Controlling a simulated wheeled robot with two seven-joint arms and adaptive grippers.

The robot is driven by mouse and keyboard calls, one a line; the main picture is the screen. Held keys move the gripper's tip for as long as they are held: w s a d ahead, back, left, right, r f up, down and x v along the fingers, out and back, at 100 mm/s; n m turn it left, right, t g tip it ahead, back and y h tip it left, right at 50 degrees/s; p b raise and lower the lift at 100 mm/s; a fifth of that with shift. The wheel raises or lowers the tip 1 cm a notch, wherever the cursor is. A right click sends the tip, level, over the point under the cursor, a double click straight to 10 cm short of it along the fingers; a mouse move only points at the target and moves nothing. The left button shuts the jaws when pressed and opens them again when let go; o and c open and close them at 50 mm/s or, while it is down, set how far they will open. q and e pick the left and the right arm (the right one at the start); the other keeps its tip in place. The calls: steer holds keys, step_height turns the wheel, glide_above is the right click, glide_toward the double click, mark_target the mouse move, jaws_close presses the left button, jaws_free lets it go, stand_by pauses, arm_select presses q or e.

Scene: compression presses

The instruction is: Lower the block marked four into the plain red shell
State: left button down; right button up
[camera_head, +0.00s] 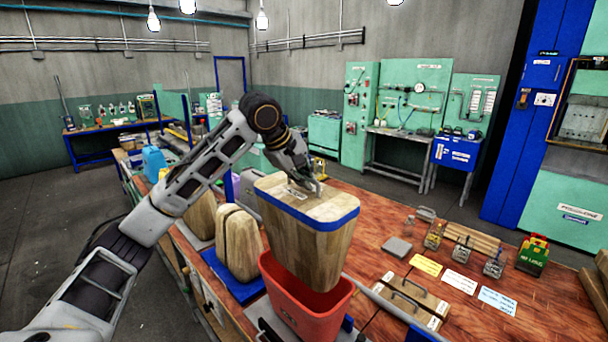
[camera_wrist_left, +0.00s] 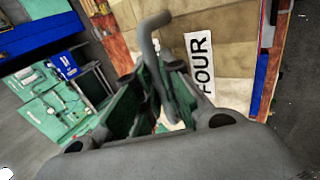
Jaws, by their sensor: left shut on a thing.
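The wooden block marked four (camera_head: 311,240) tapers downward and has a blue band around its top. Its FOUR label (camera_wrist_left: 200,62) reads clearly in the left wrist view. My left gripper (camera_head: 312,187) is shut on the bent metal handle (camera_wrist_left: 160,62) on the block's top. The block hangs roughly upright over the open red shell (camera_head: 296,311). Its lower end overlaps the shell's mouth in the head view. The shell's red inner wall shows below the block; I cannot tell whether the lower end is inside. My right gripper is out of view.
Wooden blocks (camera_head: 238,244) stand on a blue base left of the shell. A flat wooden piece with handles (camera_head: 412,298) lies right of it. Label cards (camera_head: 459,281), small metal fixtures (camera_head: 462,249) and a green-yellow box (camera_head: 532,255) lie farther right on the red-brown bench.

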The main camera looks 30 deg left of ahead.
mark_target(302, 192)
arm_select(q)
steer(key=shift+f, duration=2.55)
steer(key=shift+f+b, duration=3.05)
steer(key=shift+f, duration=6.3)
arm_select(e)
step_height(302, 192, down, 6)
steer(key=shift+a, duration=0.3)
arm_select(q)
steer(key=shift+f, duration=0.15)
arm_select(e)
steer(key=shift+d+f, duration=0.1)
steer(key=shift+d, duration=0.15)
